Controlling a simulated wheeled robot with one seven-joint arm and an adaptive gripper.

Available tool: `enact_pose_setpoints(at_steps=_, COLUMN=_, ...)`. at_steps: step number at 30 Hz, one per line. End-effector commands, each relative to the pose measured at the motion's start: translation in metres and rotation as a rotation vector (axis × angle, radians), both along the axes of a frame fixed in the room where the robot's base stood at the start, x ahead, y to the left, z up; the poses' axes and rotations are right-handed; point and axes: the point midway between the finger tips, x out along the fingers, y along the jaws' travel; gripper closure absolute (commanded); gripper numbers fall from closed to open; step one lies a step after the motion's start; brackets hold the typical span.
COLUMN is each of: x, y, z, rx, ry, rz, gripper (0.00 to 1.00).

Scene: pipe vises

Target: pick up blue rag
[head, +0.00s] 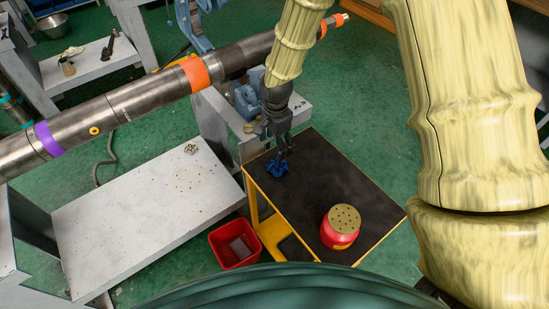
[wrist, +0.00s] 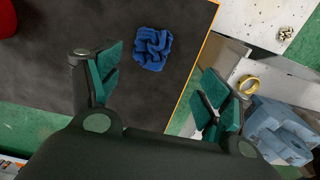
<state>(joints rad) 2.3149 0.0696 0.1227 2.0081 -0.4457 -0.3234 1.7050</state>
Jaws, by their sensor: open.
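The blue rag (head: 276,170) lies crumpled on the black-topped table (head: 319,176), near its left edge in the head view. It also shows as a bunched blue cloth in the wrist view (wrist: 152,49). My gripper (head: 284,155) is over the table at the rag, pointing down, and partly overlaps it in the head view. In the wrist view my gripper (wrist: 160,85) has its two green-padded fingers spread wide and empty. The rag lies beyond the fingertips, roughly between their lines, and apart from both.
A red can with a perforated top (head: 341,227) stands on the table's front part. A red bin (head: 235,243) is on the floor to the left. A long pipe (head: 150,97) crosses at upper left. A blue vise (wrist: 278,130) and a brass ring (wrist: 249,84) are beside the table.

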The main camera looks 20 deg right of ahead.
Motion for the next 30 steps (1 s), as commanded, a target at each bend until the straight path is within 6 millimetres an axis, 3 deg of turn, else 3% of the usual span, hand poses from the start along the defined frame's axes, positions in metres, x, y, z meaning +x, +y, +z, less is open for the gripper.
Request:
enact_pose_setpoints(at_steps=4, x=-0.004, y=0.000, z=-0.017, rx=0.000, ry=0.000, rz=0.002, gripper=0.21)
enact_pose_setpoints(at_steps=10, x=0.007, y=0.000, z=-0.044, rx=-0.001, ry=0.012, rz=0.001, gripper=0.21)
enact_pose_setpoints(at_steps=20, x=0.009, y=-0.003, z=-0.061, rx=-0.001, ry=0.019, rz=-0.001, gripper=0.21)
enact_pose_setpoints(at_steps=30, x=0.007, y=-0.007, z=-0.097, rx=-0.001, ry=0.021, rz=-0.001, gripper=0.21)
